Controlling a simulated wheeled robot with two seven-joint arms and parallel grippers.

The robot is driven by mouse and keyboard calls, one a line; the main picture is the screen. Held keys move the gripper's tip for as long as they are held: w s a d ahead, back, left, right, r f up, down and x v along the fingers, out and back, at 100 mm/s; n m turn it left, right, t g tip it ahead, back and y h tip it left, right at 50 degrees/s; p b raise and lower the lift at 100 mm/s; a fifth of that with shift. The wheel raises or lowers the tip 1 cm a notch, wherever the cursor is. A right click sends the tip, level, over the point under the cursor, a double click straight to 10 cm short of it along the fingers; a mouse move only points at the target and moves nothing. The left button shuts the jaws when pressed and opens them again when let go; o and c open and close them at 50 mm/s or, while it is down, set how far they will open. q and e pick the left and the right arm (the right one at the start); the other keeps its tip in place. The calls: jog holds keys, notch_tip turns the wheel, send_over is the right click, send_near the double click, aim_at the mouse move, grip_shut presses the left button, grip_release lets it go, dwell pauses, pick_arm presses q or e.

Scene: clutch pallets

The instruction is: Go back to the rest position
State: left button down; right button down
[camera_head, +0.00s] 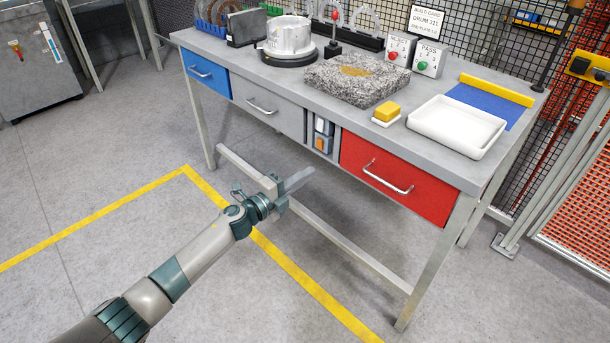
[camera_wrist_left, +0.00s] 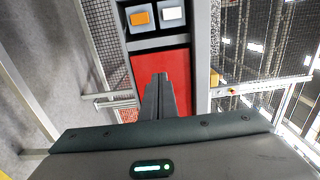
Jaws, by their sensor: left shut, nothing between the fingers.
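My left gripper (camera_head: 299,181) is in front of the workbench (camera_head: 440,167), lower than its top, with its fingers pointing right toward the bench. In the left wrist view its fingers (camera_wrist_left: 160,88) are together with nothing between them. Behind them are the red drawer front (camera_wrist_left: 178,68) and a panel with an orange and a white switch (camera_wrist_left: 141,17). I cannot tell the gap between fingertips and bench. My right gripper is in neither view.
On the bench are a white tray (camera_head: 455,142), a yellow block (camera_head: 387,111), a granite slab (camera_head: 330,84) and a metal drum (camera_head: 289,35). The red drawer (camera_head: 350,158) and blue drawer (camera_head: 207,75) are closed. Open floor (camera_head: 110,150) lies left, with yellow tape (camera_head: 100,219).

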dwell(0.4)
